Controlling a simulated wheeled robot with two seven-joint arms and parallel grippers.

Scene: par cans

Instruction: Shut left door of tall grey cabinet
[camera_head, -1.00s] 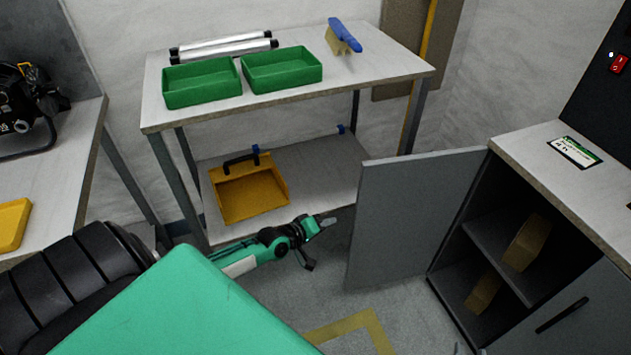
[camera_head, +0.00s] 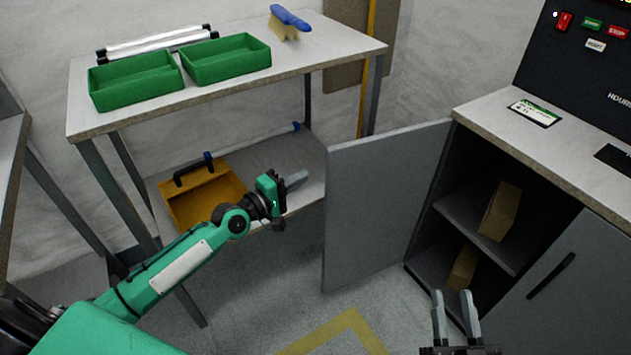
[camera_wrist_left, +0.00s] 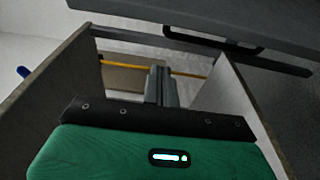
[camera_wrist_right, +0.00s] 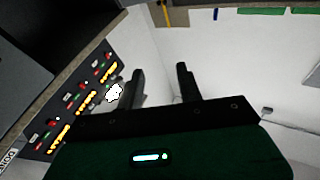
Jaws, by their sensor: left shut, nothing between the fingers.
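The tall grey cabinet (camera_head: 478,236) stands at the right in the head view. Its left door (camera_head: 385,205) stands wide open towards the workbench. My left gripper (camera_head: 297,180) is shut and empty, left of the door's free edge and apart from it, near the bench's lower shelf. Its closed fingers also show in the left wrist view (camera_wrist_left: 160,85); a grey panel with a dark bar handle, seemingly the door's outer face, crosses the top there. My right gripper (camera_head: 455,304) is open and empty in front of the cabinet; it also shows in the right wrist view (camera_wrist_right: 160,85).
The cabinet's right door (camera_head: 570,290) is closed. Boxes (camera_head: 500,211) stand on the cabinet's shelves. Floor before the door is clear.

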